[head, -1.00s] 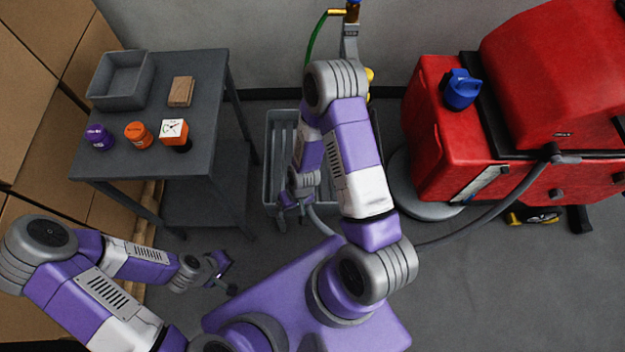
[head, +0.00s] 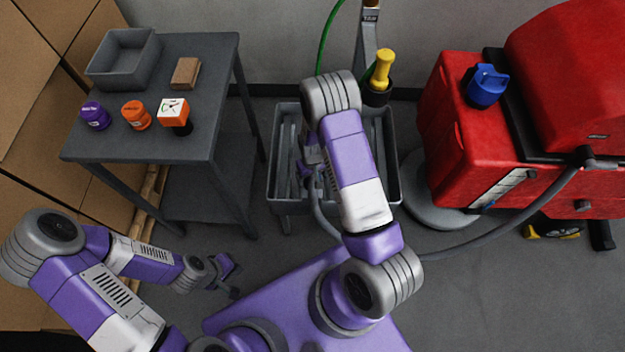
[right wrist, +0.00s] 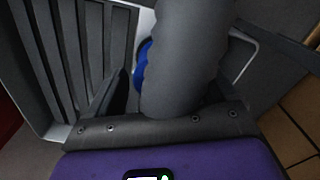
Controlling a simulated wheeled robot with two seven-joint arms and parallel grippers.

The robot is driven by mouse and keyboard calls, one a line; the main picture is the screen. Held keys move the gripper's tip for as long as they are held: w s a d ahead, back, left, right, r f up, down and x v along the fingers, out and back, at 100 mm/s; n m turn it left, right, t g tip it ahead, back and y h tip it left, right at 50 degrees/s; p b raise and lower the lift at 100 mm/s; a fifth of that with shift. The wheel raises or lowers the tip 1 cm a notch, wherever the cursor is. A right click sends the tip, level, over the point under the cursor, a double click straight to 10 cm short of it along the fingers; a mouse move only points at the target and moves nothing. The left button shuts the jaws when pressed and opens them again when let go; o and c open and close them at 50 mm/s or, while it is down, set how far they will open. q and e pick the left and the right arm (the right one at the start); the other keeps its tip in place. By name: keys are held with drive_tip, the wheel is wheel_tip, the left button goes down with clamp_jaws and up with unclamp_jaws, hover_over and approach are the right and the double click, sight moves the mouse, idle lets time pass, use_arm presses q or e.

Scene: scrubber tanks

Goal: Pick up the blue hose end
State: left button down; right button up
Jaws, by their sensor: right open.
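The blue hose end (right wrist: 143,72) shows in the right wrist view as a blue ring, mostly hidden behind the thick grey hose (right wrist: 185,55). The hose runs between the fingers of my right gripper (right wrist: 165,92), which is open around it. In the head view, my right gripper (head: 312,160) is over the grey slatted sink basin (head: 285,200). The grey hose (head: 322,215) reaches it from below, and the blue end cannot be made out there. My left gripper (head: 228,276) is open and empty above the floor, left of my base.
The red scrubber (head: 450,150) with a blue cap (head: 487,86) stands at right; the hose runs to it. A yellow-handled tool (head: 383,70) stands behind the basin. At left, a grey table (head: 140,150) holds a bin (head: 123,65), several small items and a wooden block (head: 186,73).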

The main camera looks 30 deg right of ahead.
drive_tip(key=shift+f, duration=0.3)
drive_tip(key=shift+c, duration=0.2)
drive_tip(key=c, duration=1.2)
wheel_tip(320, 180, up, 10)
drive_tip(key=p, duration=0.3)
drive_tip(key=shift+c, duration=0.2)
wheel_tip(320, 180, up, 3)
drive_tip(key=shift+r+p, duration=0.1)
drive_tip(key=shift+p, duration=1.15)
drive_tip(key=s+a+p, duration=0.1)
drive_tip(key=s+a, duration=0.4)
drive_tip(key=s, duration=0.3)
drive_tip(key=shift+s, duration=0.2)
